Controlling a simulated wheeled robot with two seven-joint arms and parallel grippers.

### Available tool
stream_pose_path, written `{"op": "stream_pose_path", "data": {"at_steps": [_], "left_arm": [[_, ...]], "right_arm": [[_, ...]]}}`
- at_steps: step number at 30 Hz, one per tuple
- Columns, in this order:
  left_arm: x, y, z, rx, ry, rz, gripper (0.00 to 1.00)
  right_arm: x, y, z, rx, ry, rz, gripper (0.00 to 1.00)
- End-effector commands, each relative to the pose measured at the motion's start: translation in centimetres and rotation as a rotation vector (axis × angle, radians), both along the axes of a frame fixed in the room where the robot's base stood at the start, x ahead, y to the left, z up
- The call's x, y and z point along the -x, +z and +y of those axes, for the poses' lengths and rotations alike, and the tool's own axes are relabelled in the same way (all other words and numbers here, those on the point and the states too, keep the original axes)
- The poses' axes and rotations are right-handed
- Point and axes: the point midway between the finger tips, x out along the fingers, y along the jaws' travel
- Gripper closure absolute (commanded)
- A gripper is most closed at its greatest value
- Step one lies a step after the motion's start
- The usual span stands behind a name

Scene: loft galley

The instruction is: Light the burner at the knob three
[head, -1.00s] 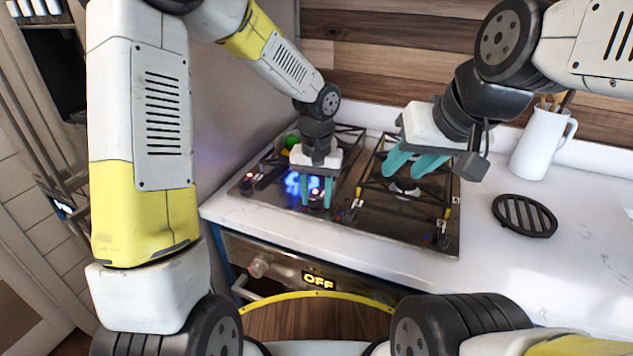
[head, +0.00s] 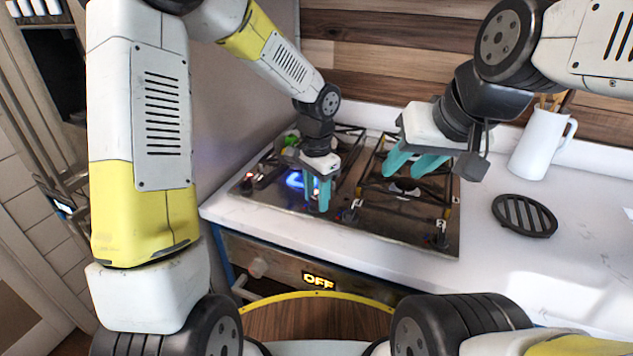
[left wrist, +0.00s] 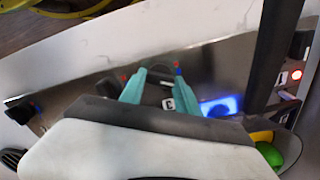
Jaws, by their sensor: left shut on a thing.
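The stove's cooktop (head: 270,205) carries a row of dark knobs along its front edge. My left gripper (head: 318,208) points down at the second knob from the left, with its teal fingers closed around it. In the left wrist view the fingers (left wrist: 158,74) stand on either side of this dark knob (left wrist: 158,78), beside a small white label I cannot surely read. A blue glow (head: 294,180) shows behind the left gripper; it also appears as a bright patch in the left wrist view (left wrist: 218,107). My right gripper (head: 405,170) is open and empty above the right side of the cooktop.
Other knobs stand at the left (head: 249,182), middle (head: 352,214) and right (head: 440,239); the leftmost has a red light. A round black trivet (head: 524,215) and a white jug (head: 540,145) stand on the counter. The oven display (head: 318,281) reads OFF.

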Motion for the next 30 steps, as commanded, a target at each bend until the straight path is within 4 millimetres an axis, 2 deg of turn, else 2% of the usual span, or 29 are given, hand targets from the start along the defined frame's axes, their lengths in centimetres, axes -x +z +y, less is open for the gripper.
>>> {"op": "stream_pose_path", "data": {"at_steps": [16,17,20,30], "left_arm": [[-0.01,0.01,0.06,-0.001,-0.029,0.000,1.00],[-0.01,0.01,0.06,-0.001,-0.029,0.000,0.60],[-0.01,0.02,0.05,-0.001,-0.028,0.000,0.40],[-0.03,0.19,0.03,-0.001,-0.028,-0.001,0.40]], "right_arm": [[0.00,0.00,0.00,0.000,0.000,0.000,0.64],[0.00,0.00,0.00,0.000,0.000,0.000,0.64],[0.00,0.00,0.00,0.000,0.000,0.000,0.64],[0.00,0.00,0.00,0.000,0.000,0.000,0.64]]}}
